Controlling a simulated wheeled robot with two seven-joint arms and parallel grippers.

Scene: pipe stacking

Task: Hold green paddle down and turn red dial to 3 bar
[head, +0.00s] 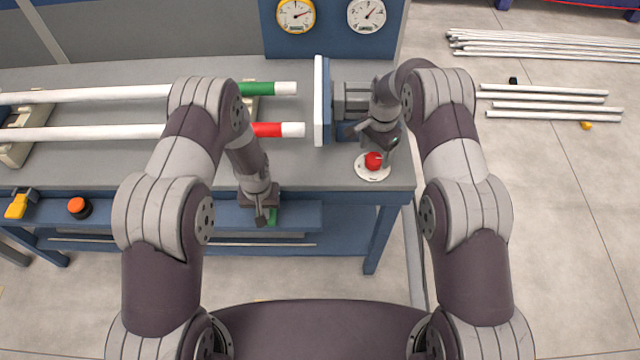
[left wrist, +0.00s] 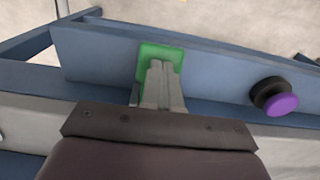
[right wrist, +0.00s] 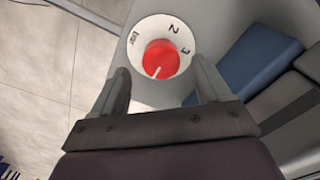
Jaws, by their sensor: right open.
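The red dial (head: 373,161) sits on a white round plate at the bench's front right. In the right wrist view the dial (right wrist: 161,59) shows a white pointer line toward the lower left; the plate (right wrist: 142,30) reads 2, 3 and "bar". My right gripper (head: 378,143) is open, its fingers on either side of the dial; contact is unclear. The green paddle (head: 272,217) is on the blue front rail, partly hidden by my left gripper (head: 262,219). In the left wrist view the left fingers (left wrist: 157,68) are together over the green paddle (left wrist: 170,53), seemingly against it.
White pipes with green (head: 257,89) and red (head: 267,130) bands lie on the bench. Two gauges, yellow-rimmed (head: 296,15) and white (head: 366,14), hang behind. Loose pipes (head: 550,104) lie on the floor.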

